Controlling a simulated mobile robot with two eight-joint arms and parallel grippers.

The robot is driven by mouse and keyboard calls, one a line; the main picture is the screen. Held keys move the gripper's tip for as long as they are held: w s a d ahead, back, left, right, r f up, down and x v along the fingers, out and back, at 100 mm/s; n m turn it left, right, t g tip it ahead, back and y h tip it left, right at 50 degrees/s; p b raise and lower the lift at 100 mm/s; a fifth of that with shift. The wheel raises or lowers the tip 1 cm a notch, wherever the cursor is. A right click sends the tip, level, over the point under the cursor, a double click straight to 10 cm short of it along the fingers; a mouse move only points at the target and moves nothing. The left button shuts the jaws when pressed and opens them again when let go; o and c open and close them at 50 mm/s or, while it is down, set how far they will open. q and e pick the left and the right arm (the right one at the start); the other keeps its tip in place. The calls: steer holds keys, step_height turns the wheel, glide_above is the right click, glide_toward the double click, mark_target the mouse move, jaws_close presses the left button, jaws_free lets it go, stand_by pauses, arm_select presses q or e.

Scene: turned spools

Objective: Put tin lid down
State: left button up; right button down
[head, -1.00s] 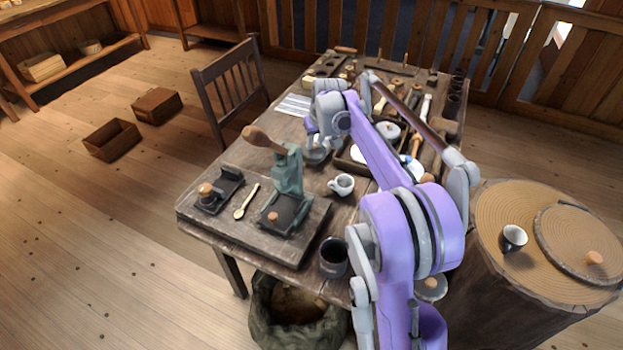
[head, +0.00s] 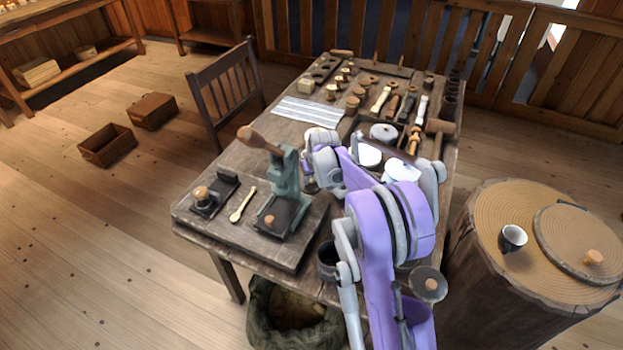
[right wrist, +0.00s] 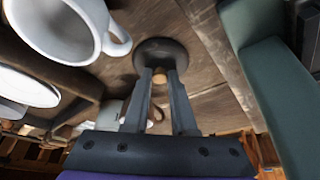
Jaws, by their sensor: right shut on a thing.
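The tin lid is a dark round disc with a pale wooden knob. In the right wrist view, the tin lid (right wrist: 150,47) is at the fingertips of my right gripper (right wrist: 161,74), which is shut on its knob. The lid is over the dark wooden table top; whether it touches the wood I cannot tell. In the head view, my right gripper (head: 309,180) is beside the green press (head: 286,178), and my purple arm hides much of the lid. My left gripper is not in view.
In the right wrist view, a white mug (right wrist: 62,30) is close on the left, with white plates (right wrist: 28,90) below it. In the head view, a dark mug (head: 327,262) stands at the table's near edge. Wooden tools crowd the far half of the table.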

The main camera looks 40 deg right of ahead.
steer(key=c, duration=1.2)
jaws_free()
steer(key=shift+f, duration=0.2)
steer(key=o, duration=0.5)
steer(key=shift+c, duration=0.2)
steer(key=shift+r, duration=0.25)
steer(key=v, duration=1.2)
steer(key=shift+p, duration=0.45)
